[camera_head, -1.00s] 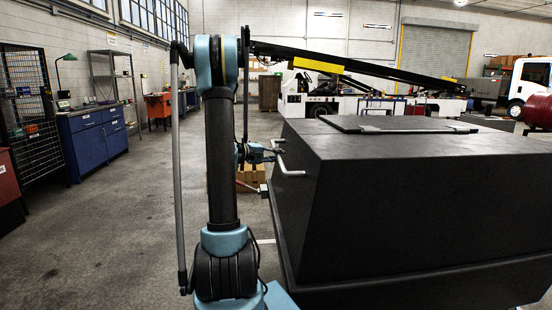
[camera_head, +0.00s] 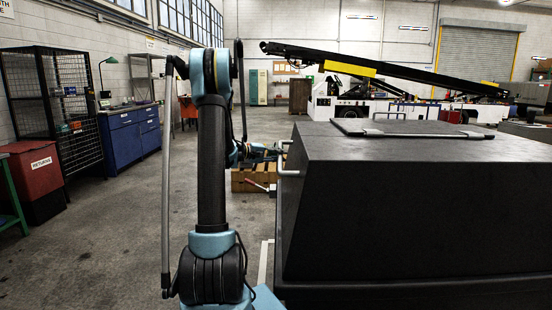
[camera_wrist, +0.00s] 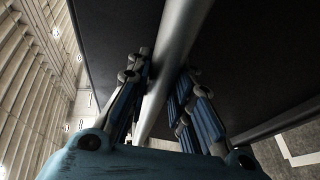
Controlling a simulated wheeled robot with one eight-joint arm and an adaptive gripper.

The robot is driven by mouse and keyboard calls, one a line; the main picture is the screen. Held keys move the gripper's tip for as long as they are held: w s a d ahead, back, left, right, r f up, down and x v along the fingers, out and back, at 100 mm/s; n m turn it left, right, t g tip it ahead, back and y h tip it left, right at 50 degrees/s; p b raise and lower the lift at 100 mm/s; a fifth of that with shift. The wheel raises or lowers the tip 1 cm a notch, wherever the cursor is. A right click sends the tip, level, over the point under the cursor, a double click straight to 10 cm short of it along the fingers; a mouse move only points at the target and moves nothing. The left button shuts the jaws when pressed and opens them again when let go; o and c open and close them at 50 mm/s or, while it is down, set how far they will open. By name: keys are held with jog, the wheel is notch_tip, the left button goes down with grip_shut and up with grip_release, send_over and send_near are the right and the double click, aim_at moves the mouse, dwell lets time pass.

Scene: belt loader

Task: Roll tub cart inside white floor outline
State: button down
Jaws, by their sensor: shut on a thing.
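The tub cart (camera_head: 415,205) is a large dark box with sloped sides and a lid, filling the right of the head view. A pale handle bar (camera_head: 288,173) sticks out from its left end. My gripper (camera_head: 272,152) is at this handle, small and partly hidden behind my arm. In the wrist view, my gripper's (camera_wrist: 164,72) fingers stand on both sides of the grey handle bar (camera_wrist: 172,50) and are shut on it. A white floor line (camera_head: 264,262) shows beside the cart's lower left; the rest of the outline is hidden. A pale line (camera_wrist: 302,157) also shows in the wrist view.
A wooden crate (camera_head: 250,180) stands just beyond my gripper. A belt loader (camera_head: 390,95) is at the back. A red returns bin (camera_head: 38,180), a wire cage (camera_head: 62,110) and blue cabinets (camera_head: 130,140) line the left. The floor (camera_head: 120,240) at left is clear.

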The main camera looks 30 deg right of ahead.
jog(key=shift+a+f, duration=0.1)
jog(key=c, duration=1.4)
grip_release()
jog(key=shift+w+f, duration=0.1)
jog(key=shift+w, duration=0.05)
jog(key=shift+a, duration=0.1)
jog(key=v, duration=1.2)
jog(key=s+a+f+n+t+y, duration=0.3)
jog(key=s+a+y, duration=0.4)
jog(key=s+a, duration=1)
jog(key=s+a+f+t+y, duration=0.1)
jog(key=s+a+f+y, duration=0.2)
jog(key=a, duration=0.4)
jog(key=s+a+f+y, duration=0.2)
jog(key=s+a+f, duration=0.3)
jog(key=s+a, duration=0.3)
jog(key=s+a+f+t+y, duration=0.1)
jog(key=s+a+f+y, duration=0.2)
jog(key=s+a, duration=0.3)
jog(key=shift+s+a+f+t+y, duration=0.2)
jog(key=shift+a+f+t+y, duration=0.1)
jog(key=shift+a+f, duration=0.55)
